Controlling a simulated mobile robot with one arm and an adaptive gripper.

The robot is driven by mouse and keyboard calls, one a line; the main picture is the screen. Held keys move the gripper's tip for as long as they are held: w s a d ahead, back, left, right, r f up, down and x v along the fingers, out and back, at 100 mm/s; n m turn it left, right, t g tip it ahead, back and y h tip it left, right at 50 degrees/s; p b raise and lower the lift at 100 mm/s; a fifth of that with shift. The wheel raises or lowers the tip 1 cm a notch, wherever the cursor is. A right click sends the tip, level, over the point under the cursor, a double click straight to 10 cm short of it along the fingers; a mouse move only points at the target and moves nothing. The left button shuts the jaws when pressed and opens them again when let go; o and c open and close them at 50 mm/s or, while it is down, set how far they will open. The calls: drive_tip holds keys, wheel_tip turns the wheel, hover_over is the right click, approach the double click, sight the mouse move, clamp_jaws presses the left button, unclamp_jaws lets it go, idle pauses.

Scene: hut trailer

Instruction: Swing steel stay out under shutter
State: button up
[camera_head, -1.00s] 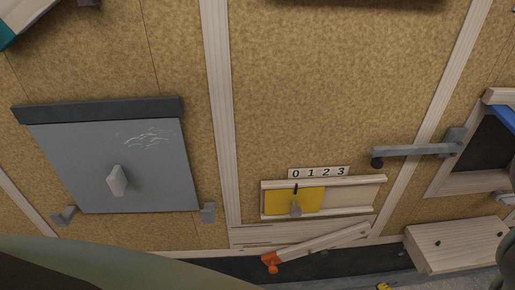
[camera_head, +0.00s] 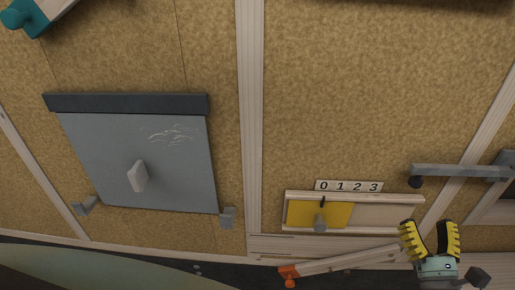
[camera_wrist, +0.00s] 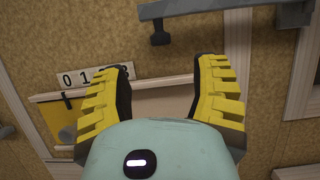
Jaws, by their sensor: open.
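The likely steel stay (camera_head: 460,171) is a grey bar with a dark knob at its left end, at the right of the head view. It runs roughly level, towards a dark window opening at the right edge. The stay also crosses the top of the wrist view (camera_wrist: 225,14), knob hanging down. My gripper (camera_head: 430,228), with yellow ribbed fingers, is open and empty, below the stay's knob end in the head view. It also shows in the wrist view (camera_wrist: 166,68), apart from the stay. I cannot make out the shutter over that opening in the current frames.
A yellow sliding plate (camera_head: 320,214) sits in a wooden track under a 0-1-2-3 number strip (camera_head: 348,186), left of my gripper. A wooden lever with an orange end (camera_head: 289,276) is below. A grey flap (camera_head: 185,168) hangs at left. The board above is clear.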

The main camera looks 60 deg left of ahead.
sight(415, 182)
drive_tip(key=p+x, duration=0.3)
drive_tip(key=x, duration=0.7)
drive_tip(key=shift+r, duration=0.1)
clamp_jaws()
idle(0.4)
